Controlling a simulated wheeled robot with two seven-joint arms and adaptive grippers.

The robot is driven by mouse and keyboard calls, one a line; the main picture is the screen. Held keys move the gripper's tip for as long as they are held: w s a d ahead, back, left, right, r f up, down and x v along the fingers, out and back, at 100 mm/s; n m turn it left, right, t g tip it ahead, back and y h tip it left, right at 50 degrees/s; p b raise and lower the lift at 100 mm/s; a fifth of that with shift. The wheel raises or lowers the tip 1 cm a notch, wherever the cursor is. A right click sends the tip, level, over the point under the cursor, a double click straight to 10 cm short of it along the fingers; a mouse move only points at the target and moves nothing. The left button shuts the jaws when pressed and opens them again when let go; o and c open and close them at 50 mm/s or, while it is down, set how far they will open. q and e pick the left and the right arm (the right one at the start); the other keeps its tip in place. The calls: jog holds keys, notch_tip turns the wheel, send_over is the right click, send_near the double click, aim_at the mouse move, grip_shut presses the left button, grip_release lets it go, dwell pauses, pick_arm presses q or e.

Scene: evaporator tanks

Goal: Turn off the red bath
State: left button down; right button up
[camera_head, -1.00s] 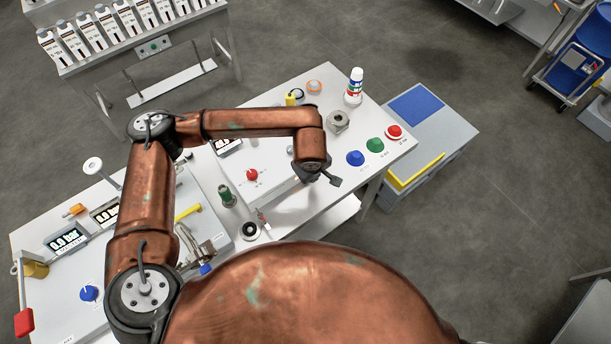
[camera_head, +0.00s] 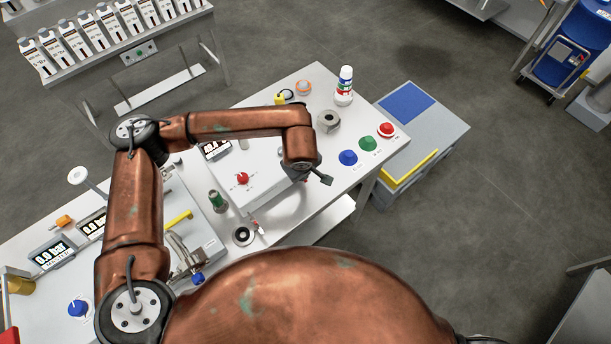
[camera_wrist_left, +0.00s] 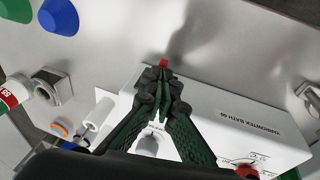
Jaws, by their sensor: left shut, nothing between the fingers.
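The bath is a white box (camera_head: 262,160) on the table with a red knob (camera_head: 242,178) and a small digital display (camera_head: 215,149). In the left wrist view the box (camera_wrist_left: 215,118) carries a printed bath label, and the red knob is at the lower right (camera_wrist_left: 247,171). A small red part (camera_wrist_left: 164,62) shows just beyond my fingertips at the box edge; contact cannot be told. My left gripper (camera_head: 325,179) is at the box's right side, shut and empty; it also shows in the wrist view (camera_wrist_left: 164,82). My right gripper is out of view.
Blue (camera_head: 348,157), green (camera_head: 368,143) and red (camera_head: 386,129) knobs stand right of the gripper. A white bottle (camera_head: 344,88) and a metal nut-shaped fitting (camera_head: 328,121) are behind them. A green-bodied part (camera_head: 217,201) stands left of the box.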

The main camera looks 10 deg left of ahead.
pick_arm(q)
jog(key=shift+r, duration=0.1)
jog(key=s+d+v, duration=0.2)
jog(key=v, duration=1.1)
jog(key=shift+s, duration=0.1)
